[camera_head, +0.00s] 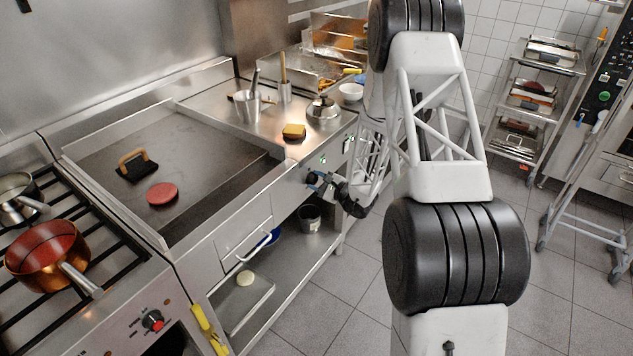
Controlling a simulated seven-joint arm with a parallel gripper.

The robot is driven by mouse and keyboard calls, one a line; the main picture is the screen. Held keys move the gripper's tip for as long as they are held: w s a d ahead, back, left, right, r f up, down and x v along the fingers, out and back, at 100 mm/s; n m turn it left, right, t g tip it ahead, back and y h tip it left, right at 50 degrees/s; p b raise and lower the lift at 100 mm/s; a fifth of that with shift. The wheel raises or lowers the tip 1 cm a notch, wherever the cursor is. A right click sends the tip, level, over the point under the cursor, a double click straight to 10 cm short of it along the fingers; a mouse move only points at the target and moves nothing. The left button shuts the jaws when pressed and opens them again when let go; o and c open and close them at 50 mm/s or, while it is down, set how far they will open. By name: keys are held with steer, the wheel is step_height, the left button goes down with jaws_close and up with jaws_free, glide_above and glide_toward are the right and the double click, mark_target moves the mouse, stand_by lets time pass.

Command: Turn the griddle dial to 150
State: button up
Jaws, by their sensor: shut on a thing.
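The griddle (215,145) is a wide steel plate at the left, with a dark, used surface. Its front panel (290,190) faces the aisle and carries small green-lit fittings. My gripper (312,180) is at the right part of this panel, small and partly dark in the view. It is shut on the griddle dial, which is mostly hidden behind the fingers. The dial's pointer and scale marks cannot be read from here.
A red patty (162,193) and a black press with a wooden handle (137,167) lie on the griddle. Open floor lies right of the counter.

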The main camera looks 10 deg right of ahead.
steer(key=m, duration=0.4)
steer(key=shift+m, duration=0.3)
steer(key=m, duration=0.4)
steer(key=shift+m, duration=0.4)
steer(key=o, duration=0.9)
steer(key=shift+d, duration=0.1)
steer(key=shift+v, duration=3.85)
